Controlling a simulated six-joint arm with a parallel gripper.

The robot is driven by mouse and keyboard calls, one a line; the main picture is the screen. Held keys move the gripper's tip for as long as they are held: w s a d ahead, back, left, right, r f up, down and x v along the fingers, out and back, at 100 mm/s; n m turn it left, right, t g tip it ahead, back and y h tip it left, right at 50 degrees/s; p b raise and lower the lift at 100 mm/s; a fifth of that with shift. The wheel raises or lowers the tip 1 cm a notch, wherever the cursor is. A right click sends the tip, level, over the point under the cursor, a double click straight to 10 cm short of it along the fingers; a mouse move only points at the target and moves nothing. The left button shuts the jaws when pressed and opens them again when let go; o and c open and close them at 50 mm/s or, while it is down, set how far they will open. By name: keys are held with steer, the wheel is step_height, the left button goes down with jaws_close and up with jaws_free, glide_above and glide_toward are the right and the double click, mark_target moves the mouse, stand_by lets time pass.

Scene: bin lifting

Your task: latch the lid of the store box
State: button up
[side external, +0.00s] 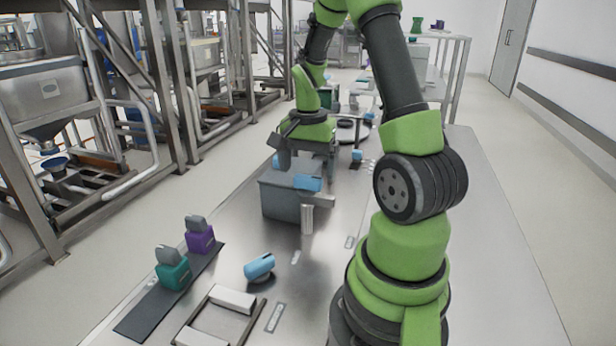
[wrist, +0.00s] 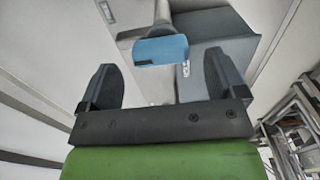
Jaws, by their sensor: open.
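The store box (side external: 282,203) is a grey box on the steel bench, below my gripper in the side view. It also shows behind the fingers in the wrist view (wrist: 222,28). A blue block-like handle (side external: 307,184) sits at the box's near right side, above a pale upright post (side external: 307,219). In the wrist view the blue handle (wrist: 160,50) lies between and beyond my fingertips. My gripper (side external: 306,163) is open and looks empty, with its fingers apart over the box. I cannot tell whether the handle touches a finger, or how the lid sits.
A dark strip (side external: 140,318) holds a teal block (side external: 172,272) and a purple block (side external: 199,238). Another blue handle (side external: 260,266) stands on the bench nearby. A frame with white bars (side external: 232,300) lies at the front.

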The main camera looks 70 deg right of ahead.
mark_target(314, 191)
steer(key=shift+f, duration=1.4)
steer(key=c, duration=0.9)
